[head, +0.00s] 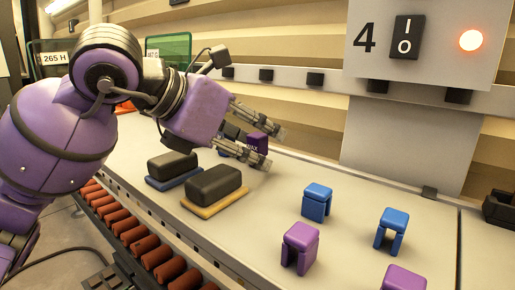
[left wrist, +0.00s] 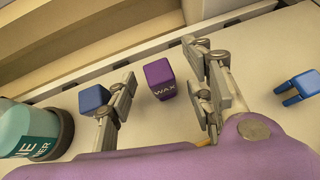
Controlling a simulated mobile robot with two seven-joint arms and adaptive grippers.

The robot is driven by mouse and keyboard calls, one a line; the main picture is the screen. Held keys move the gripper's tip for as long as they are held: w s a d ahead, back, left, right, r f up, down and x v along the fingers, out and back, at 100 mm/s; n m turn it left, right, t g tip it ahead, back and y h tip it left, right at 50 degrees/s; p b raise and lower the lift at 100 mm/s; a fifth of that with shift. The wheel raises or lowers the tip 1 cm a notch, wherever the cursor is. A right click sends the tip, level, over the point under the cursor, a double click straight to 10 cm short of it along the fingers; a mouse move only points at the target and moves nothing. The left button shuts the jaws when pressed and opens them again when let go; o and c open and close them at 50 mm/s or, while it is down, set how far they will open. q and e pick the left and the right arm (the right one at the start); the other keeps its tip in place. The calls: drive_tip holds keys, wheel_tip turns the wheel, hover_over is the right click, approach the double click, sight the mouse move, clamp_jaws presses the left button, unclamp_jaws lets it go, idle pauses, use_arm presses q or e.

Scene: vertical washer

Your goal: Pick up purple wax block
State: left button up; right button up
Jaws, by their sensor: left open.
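The purple wax block (left wrist: 160,78) stands on the light worktop, with the word WAX on its side in the left wrist view. In the head view the block (head: 257,142) is partly hidden behind my left gripper (head: 276,148). In the left wrist view my left gripper (left wrist: 165,112) is open, one finger on each side of the block, with a visible gap to each. I cannot tell if the fingertips are at its height. My right gripper is not in view.
A blue block (left wrist: 95,98) stands just left of the left finger in the wrist view, near a teal container (left wrist: 30,132). Black blocks on blue and yellow bases (head: 212,206) lie nearer. Blue and purple stools (head: 300,246) stand to the right. A control panel (head: 430,45) hangs behind.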

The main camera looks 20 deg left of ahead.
sight(251, 136)
use_arm(q)
clamp_jaws()
drive_tip(key=shift+r, duration=0.15)
drive_tip(key=shift+r, duration=0.2)
wheel_tip(251, 136, up, 2)
drive_tip(key=shift+r, duration=0.2)
drive_tip(key=s+a+r, duration=0.2)
drive_tip(key=s+r, duration=0.8)
drive_tip(key=s, duration=0.4)
